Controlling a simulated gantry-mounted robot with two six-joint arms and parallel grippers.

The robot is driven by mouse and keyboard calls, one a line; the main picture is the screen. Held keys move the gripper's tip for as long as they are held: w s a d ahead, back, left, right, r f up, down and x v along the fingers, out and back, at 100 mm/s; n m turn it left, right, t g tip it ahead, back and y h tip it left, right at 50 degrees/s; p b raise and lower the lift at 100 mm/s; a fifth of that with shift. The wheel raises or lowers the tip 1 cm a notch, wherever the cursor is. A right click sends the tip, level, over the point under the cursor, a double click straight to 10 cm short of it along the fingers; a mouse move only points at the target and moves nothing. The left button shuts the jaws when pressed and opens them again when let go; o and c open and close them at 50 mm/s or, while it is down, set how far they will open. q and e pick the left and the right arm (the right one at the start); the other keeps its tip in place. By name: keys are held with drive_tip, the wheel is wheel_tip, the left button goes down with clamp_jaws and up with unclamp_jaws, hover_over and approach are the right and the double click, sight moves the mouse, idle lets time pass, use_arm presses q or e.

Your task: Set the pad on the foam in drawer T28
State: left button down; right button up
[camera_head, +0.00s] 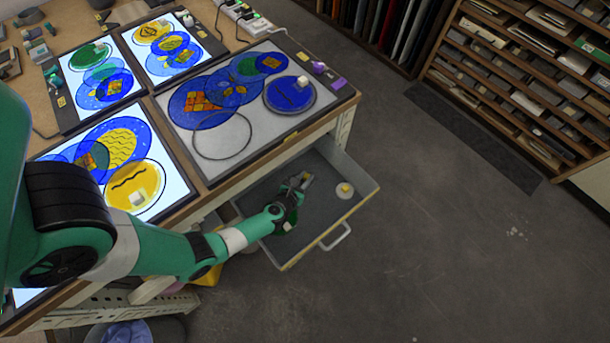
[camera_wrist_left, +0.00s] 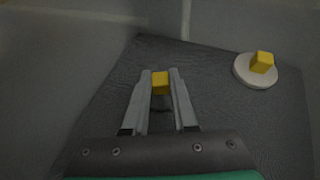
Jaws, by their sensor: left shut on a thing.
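An open drawer (camera_head: 358,202) with pale walls and a handle juts out below the bench. Dark grey foam (camera_wrist_left: 100,120) lines its floor. My left gripper (camera_head: 302,181) reaches down into the drawer. In the left wrist view, my left gripper (camera_wrist_left: 160,78) is shut on a small yellow block (camera_wrist_left: 160,84), which looks like a pad's grip. What is under the block is mostly hidden, so I cannot tell whether it touches the foam. A round white pad (camera_head: 343,194) with a yellow knob lies on the foam to the right; it also shows in the left wrist view (camera_wrist_left: 248,74). My right gripper is out of view.
The bench above carries a grey panel (camera_head: 190,155) with blue glass discs, and several lit panels (camera_head: 172,184) with coloured discs. Shelves (camera_head: 530,90) stand at the upper right. The floor (camera_head: 450,240) right of the drawer is clear. Drawer labels are unreadable.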

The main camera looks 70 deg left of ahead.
use_arm(q)
drive_tip(key=shift+w+r, duration=0.1)
drive_tip(key=shift+f, duration=0.2)
drive_tip(key=c, duration=0.7)
unclamp_jaws()
drive_tip(key=shift+r, duration=0.1)
drive_tip(key=shift+r, duration=0.1)
drive_tip(key=shift+d+r, duration=0.15)
drive_tip(key=shift+r, duration=0.05)
drive_tip(key=p+v, duration=0.5)
drive_tip(key=v, duration=0.5)
drive_tip(key=shift+s+d+r, duration=0.1)
drive_tip(key=shift+s+d, duration=0.1)
drive_tip(key=shift+s, duration=0.1)
drive_tip(key=shift+s+d+r, duration=0.2)
drive_tip(key=shift+s+d, duration=0.1)
drive_tip(key=shift+s, duration=0.1)
